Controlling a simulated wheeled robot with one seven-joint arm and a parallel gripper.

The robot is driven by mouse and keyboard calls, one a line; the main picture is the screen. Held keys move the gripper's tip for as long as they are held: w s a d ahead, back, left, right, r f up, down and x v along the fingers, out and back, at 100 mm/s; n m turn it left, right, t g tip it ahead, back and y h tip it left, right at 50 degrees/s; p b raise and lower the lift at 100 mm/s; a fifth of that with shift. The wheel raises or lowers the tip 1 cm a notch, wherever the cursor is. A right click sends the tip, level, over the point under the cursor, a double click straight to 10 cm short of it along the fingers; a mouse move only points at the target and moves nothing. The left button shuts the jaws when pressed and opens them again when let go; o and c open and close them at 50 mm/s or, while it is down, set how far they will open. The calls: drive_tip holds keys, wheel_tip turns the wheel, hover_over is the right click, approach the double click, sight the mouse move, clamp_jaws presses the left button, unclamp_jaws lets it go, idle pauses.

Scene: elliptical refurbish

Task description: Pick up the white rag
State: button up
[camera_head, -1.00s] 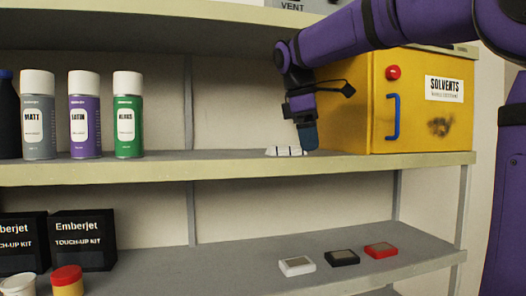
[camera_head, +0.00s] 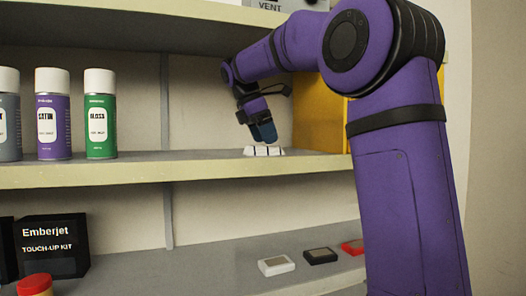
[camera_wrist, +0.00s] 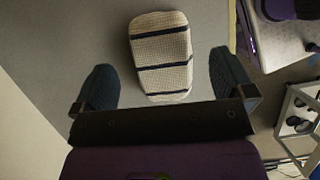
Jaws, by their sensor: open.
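The white rag (camera_wrist: 161,52) is a folded, woven cloth with dark stripes. It lies on the middle shelf, and in the head view it shows as a small striped white bundle (camera_head: 262,151). My gripper (camera_wrist: 160,84) is open in the wrist view, with one dark fingertip to each side of the rag's near end. The rag lies between and ahead of the fingers, with a gap on both sides. In the head view my gripper (camera_head: 263,133) is just above the rag, pointing down; contact there cannot be told.
The yellow solvents cabinet (camera_head: 318,115) stands right of the rag, mostly hidden by my arm. Spray cans, including a green one (camera_head: 100,115), stand to the left. The middle shelf (camera_head: 200,168) is clear between. Small white (camera_head: 276,266), black and red items lie on the lower shelf.

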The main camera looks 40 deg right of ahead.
drive_tip(key=shift+x, duration=1.35)
drive_tip(key=shift+d, duration=0.1)
drive_tip(key=c, duration=1)
